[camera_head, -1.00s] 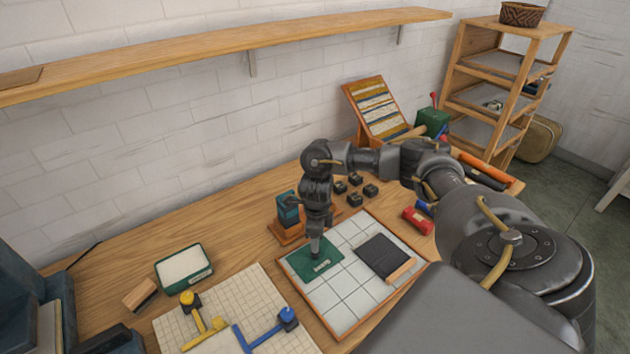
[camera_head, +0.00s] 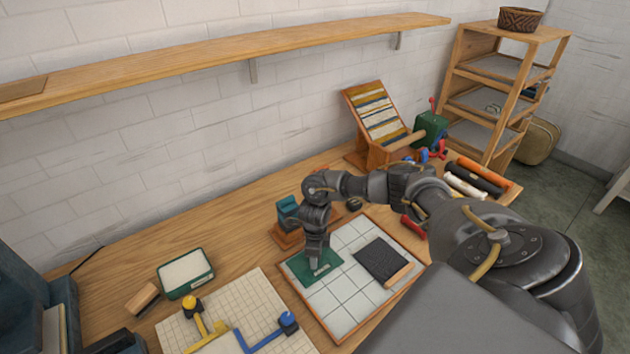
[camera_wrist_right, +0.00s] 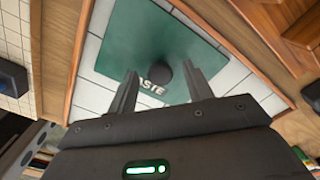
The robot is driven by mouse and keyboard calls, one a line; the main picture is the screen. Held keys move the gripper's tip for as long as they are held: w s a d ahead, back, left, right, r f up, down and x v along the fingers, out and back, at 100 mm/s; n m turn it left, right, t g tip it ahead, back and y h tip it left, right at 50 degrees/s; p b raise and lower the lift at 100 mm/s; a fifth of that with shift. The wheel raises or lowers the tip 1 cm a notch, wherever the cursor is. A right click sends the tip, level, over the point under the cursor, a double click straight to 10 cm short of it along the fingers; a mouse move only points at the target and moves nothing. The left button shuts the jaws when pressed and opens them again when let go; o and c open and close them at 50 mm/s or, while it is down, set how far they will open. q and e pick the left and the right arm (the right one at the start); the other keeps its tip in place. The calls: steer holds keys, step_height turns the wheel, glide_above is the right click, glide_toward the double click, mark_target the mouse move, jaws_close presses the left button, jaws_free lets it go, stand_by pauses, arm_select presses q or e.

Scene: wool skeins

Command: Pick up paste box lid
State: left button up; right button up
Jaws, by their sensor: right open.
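The paste box lid (camera_head: 326,272) is a flat green plate lettered PASTE, lying on the white tiled board. In the right wrist view, the lid (camera_wrist_right: 150,38) has a dark round knob (camera_wrist_right: 160,74) near its lettered edge. My right gripper (camera_head: 315,264) points down over the lid. Its two open fingers (camera_wrist_right: 163,88) stand either side of the knob in the wrist view; I cannot tell whether they touch it. A green-rimmed box with a white top surface (camera_head: 185,271), seemingly the paste box, stands at the left. My left gripper is not in view.
The tiled board (camera_head: 352,318) also carries a dark slab with a wooden edge (camera_head: 383,261). A teal block on a wooden stand (camera_head: 288,213) is close behind my gripper. A gridded mat (camera_head: 265,300) with yellow and blue tools lies at front left. A shelf (camera_head: 230,55) runs along the wall.

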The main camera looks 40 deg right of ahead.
steer(key=c, duration=1.1)
steer(key=shift+r, duration=0.1)
